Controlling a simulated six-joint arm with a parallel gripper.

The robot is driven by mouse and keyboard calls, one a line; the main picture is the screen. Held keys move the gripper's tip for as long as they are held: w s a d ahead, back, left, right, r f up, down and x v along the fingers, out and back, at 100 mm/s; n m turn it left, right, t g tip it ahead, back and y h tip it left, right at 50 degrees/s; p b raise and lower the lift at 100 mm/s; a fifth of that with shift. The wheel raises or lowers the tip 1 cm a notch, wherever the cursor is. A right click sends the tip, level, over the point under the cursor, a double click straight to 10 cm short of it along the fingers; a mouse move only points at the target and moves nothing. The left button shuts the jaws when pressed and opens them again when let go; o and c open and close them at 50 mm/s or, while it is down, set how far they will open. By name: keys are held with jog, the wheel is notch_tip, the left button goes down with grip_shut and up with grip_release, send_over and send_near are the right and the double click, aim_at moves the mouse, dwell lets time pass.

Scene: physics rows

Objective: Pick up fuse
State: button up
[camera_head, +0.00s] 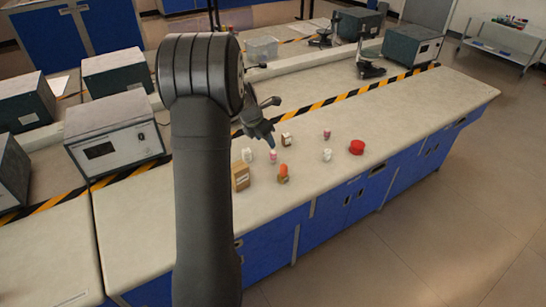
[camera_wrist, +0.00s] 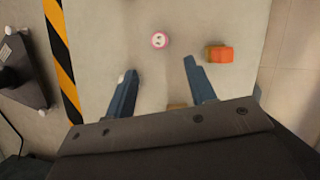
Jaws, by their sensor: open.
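I cannot tell for sure which piece is the fuse. A small pink-and-white cylinder (camera_head: 273,157) stands on the bench just below my gripper (camera_head: 268,140) in the head view. In the wrist view, a round pink-and-white top (camera_wrist: 160,40) shows ahead of the gap between my fingertips (camera_wrist: 160,69). My gripper is open, with nothing visible between the fingers, and points down above the bench. Another small pink piece (camera_head: 327,134) and a white piece (camera_head: 327,155) stand farther right.
An orange-and-brown piece (camera_head: 283,173) stands close by and shows right of the fingers (camera_wrist: 219,54). A brown box (camera_head: 240,177), a white piece (camera_head: 247,155) and a small brown-and-white piece (camera_head: 287,139) are near. A red round piece (camera_head: 357,147) lies right. The bench's far right is clear.

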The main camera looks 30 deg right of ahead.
aim_at(272, 153)
jog(key=x, duration=1.1)
jog(key=shift+d, duration=0.1)
jog(key=c, duration=1.1)
